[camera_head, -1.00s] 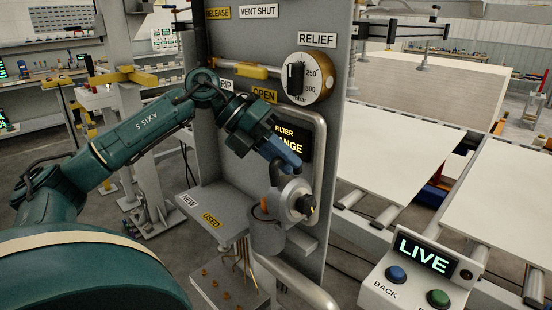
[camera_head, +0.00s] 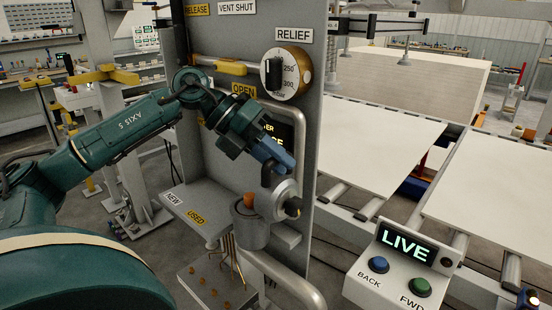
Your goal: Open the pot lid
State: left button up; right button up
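The pot (camera_head: 250,232) is a grey open-topped cylinder at the lower part of the grey panel. An orange filter piece (camera_head: 249,200) shows at its mouth. The round grey pot lid (camera_head: 284,193) stands tilted up on edge at the right of the mouth, swung off it, with a dark knob (camera_head: 293,207) on it. A dark handle (camera_head: 266,174) rises from the lid. My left gripper (camera_head: 272,160) comes from the upper left, and its blue fingers meet the top of this handle and appear closed on it; the exact contact is partly hidden. My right gripper is out of view.
A shelf marked NEW and USED (camera_head: 197,208) sits left of the pot. A bent grey pipe (camera_head: 285,283) runs below it. The RELIEF dial (camera_head: 285,73) is above. A LIVE button box (camera_head: 405,262) stands at the lower right, before white sheets on rollers (camera_head: 380,140).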

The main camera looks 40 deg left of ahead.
pick_arm(q)
jog(key=o, duration=0.4)
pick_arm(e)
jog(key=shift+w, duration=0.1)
pick_arm(q)
jog(key=shift+a+f, duration=0.1)
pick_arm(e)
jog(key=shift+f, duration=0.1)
pick_arm(q)
jog(key=shift+s+a+b, duration=0.15)
jog(key=shift+a+b, duration=0.15)
jog(key=shift+b, duration=0.15)
jog(key=shift+d+r+b+v, duration=0.1)
jog(key=shift+b+v, duration=0.45)
jog(key=shift+v, duration=1.6)
jog(key=shift+d+r+b+v, duration=0.1)
jog(key=shift+b+v, duration=0.45)
jog(key=shift+v, duration=1.55)
jog(key=shift+d+r+b+v, duration=0.1)
jog(key=shift+b+v, duration=0.45)
jog(key=shift+v, duration=1.6)
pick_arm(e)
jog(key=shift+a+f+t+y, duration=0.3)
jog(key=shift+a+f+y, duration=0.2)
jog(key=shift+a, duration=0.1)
